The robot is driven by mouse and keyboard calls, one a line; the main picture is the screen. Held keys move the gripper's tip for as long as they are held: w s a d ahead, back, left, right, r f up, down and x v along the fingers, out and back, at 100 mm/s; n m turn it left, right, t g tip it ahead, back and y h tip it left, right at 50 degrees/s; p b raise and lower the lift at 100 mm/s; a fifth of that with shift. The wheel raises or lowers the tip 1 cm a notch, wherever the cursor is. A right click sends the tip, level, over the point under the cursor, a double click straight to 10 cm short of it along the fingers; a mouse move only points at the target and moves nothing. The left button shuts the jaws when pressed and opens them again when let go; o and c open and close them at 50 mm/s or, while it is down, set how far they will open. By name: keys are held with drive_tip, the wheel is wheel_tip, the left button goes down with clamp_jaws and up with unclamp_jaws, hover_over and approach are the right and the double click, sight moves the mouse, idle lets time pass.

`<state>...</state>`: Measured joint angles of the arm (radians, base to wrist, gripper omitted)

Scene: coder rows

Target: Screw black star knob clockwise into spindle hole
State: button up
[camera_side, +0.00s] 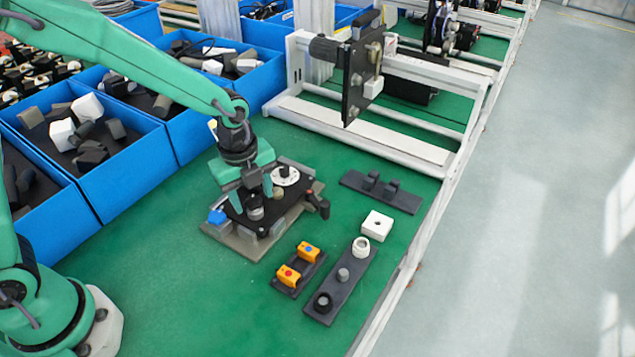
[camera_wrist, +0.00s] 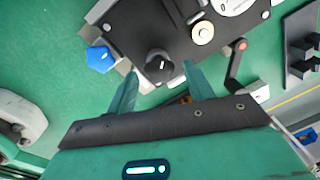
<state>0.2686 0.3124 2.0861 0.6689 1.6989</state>
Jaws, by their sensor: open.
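The black knob (camera_wrist: 159,67) stands on the dark plate (camera_wrist: 140,18) of the fixture in the wrist view. In the side view a dark knob (camera_side: 255,210) shows under my gripper (camera_side: 252,198), partly covered by it. My gripper (camera_wrist: 160,72) is open, with one green finger on each side of the knob. A gap shows between the knob and each fingertip in the wrist view. The spindle hole is not visible; I cannot tell whether the knob sits in it.
A blue knob (camera_side: 217,216), a white dial (camera_side: 285,175) and a crank handle (camera_side: 318,204) surround the plate. Orange blocks (camera_side: 290,275), a dark rack (camera_side: 332,300) and a white block (camera_side: 377,225) stand right. Blue bins (camera_side: 120,185) line the left.

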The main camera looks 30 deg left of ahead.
drive_tip(key=n, duration=0.6)
drive_tip(key=shift+w+n, duration=0.1)
drive_tip(key=shift+n, duration=2)
drive_tip(key=shift+n, duration=0.6)
drive_tip(key=n, duration=0.5)
drive_tip(key=shift+n, duration=0.4)
drive_tip(key=shift+w+n+g, duration=0.1)
drive_tip(key=shift+n+g, duration=0.2)
drive_tip(key=shift+n, duration=2.5)
drive_tip(key=c, duration=1.1)
